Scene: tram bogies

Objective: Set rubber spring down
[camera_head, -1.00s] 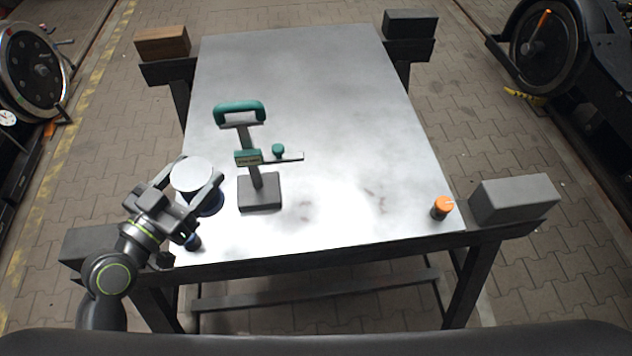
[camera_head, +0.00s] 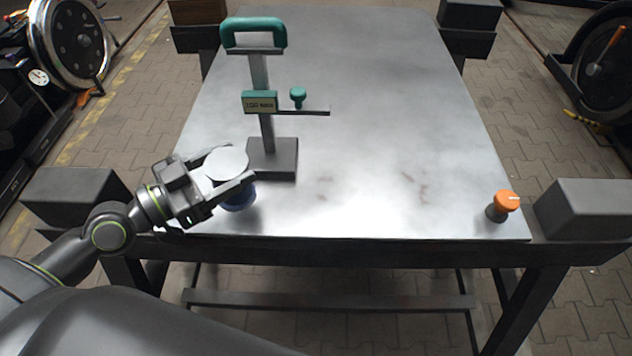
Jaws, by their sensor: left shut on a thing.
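The rubber spring has a pale round top (camera_head: 226,163) and a blue lower part (camera_head: 240,197). It is at the near left of the steel table (camera_head: 370,130). My left gripper (camera_head: 228,178) is shut on it, with one finger on each side of the pale top. The spring looks upright and low over the table; I cannot tell whether its underside touches the surface. The fingers hide part of its side. My right gripper is not in view.
A gauge stand (camera_head: 272,158) with a green handle (camera_head: 254,33) stands just right of and behind the spring. A small orange-topped piece (camera_head: 506,201) stands at the near right corner. Grey blocks (camera_head: 590,208) flank the table. The table's middle is clear.

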